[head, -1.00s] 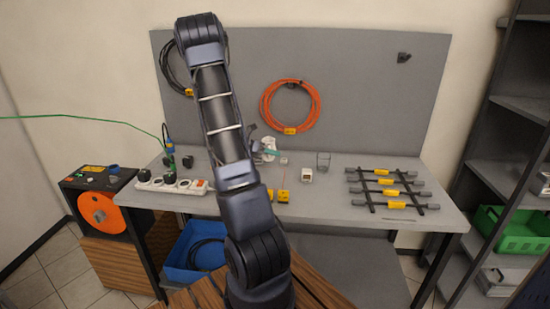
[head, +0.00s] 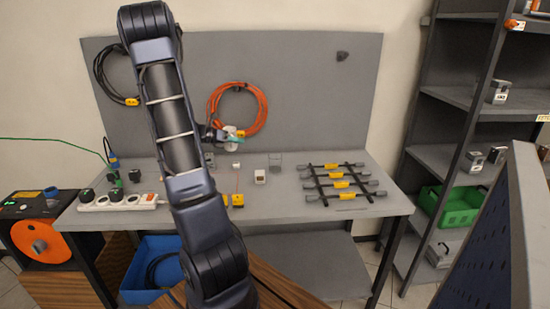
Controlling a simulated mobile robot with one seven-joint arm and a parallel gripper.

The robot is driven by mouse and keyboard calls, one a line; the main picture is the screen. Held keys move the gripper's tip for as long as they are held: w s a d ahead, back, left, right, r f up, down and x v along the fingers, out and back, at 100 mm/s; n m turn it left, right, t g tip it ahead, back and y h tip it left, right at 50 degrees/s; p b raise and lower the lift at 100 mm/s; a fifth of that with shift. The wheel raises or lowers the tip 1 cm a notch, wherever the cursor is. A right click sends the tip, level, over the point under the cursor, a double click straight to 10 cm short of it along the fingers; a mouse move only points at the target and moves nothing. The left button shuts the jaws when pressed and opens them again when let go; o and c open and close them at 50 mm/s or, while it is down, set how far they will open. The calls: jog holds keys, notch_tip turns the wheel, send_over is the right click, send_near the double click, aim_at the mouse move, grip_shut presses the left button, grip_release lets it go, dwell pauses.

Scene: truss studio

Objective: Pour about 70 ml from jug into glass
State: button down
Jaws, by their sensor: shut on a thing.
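My gripper (head: 217,134) is at the back of the bench, mostly hidden behind my own arm and small in view. It is shut on the jug (head: 233,133), a pale, see-through vessel with some teal showing. The jug is held above the bench top, in front of the lower edge of the orange cable coil. Its exact tilt is too small to tell. The glass (head: 275,161) is a small clear tumbler standing on the bench, to the right of the jug and lower, apart from it. I cannot make out any liquid in the glass.
A dark blue panel (head: 500,240) stands at the near right.

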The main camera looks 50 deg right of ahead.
jog(key=s+d+n+t+h, duration=0.2)
jog(key=s+d+n+t, duration=0.25)
jog(key=s+d, duration=1.35)
jog(key=s+d+t, duration=0.1)
jog(key=s+d, duration=0.2)
jog(key=s, duration=0.3)
notch_tip(320, 180, down, 10)
jog(key=shift+n, duration=0.45)
jog(key=shift+w, duration=0.1)
jog(key=w+r+n+g, duration=0.3)
jog(key=w+r+n, duration=0.1)
jog(key=w+n, duration=0.3)
jog(key=shift+w+d+r+h, duration=0.3)
jog(key=shift+w, duration=0.3)
jog(key=shift+w+r+n+g+p, duration=0.2)
jog(key=shift+r+n+g+p, duration=0.1)
jog(key=shift+n+g, duration=0.15)
